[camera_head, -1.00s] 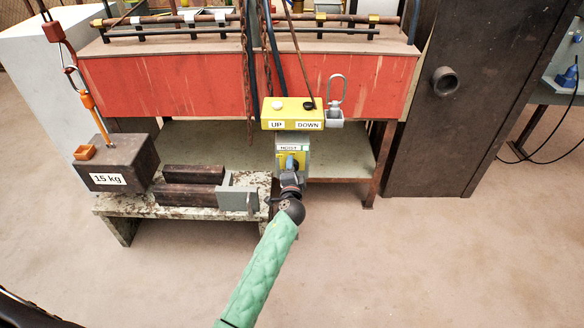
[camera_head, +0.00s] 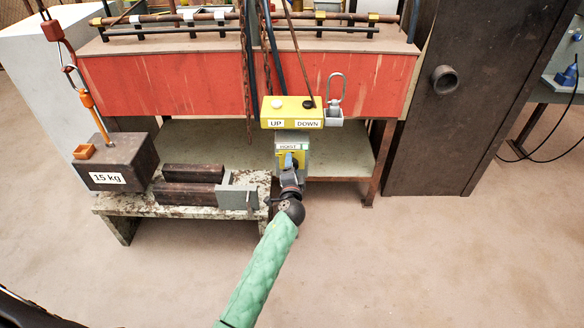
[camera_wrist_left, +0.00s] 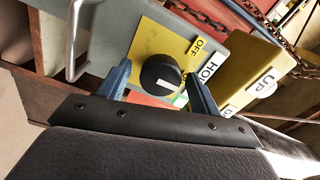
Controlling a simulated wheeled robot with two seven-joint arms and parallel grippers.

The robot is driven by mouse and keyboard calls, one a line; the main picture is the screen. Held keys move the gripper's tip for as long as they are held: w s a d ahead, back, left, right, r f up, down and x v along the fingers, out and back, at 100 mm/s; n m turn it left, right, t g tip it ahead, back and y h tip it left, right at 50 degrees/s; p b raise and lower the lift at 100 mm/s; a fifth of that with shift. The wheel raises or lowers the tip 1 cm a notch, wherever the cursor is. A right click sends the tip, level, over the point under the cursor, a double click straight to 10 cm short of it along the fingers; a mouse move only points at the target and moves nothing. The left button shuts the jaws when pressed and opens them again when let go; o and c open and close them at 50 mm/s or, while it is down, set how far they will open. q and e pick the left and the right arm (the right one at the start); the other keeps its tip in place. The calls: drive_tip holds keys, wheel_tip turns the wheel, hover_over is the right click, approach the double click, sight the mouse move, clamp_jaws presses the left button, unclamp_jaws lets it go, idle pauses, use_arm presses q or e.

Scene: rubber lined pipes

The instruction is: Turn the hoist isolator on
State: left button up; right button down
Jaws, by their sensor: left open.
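The hoist isolator (camera_head: 305,160) is a grey box with a yellow plate and a "HOIST" label, below the yellow UP/DOWN pendant (camera_head: 292,112). In the left wrist view its round black knob (camera_wrist_left: 160,74) has a white mark pointing to the picture's lower right. An "OFF" label (camera_wrist_left: 197,47) sits to the knob's upper right. My left gripper (camera_head: 289,163) is at the isolator's front. Its blue fingers (camera_wrist_left: 158,80) are open, one on each side of the knob; I cannot tell whether they touch it. My arm hides the isolator's lower part in the head view.
A bent metal handle (camera_wrist_left: 73,40) stands close beside the left finger. Rusty chains (camera_head: 247,80) and cables hang behind the pendant. A low bench (camera_head: 140,203) with dark bars and a 15 kg weight (camera_head: 118,165) is to the left. The floor at right is clear.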

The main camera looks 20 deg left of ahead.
use_arm(q)
drive_tip(key=v, duration=0.7)
drive_tip(key=shift+b, duration=0.3)
drive_tip(key=shift+s, duration=0.1)
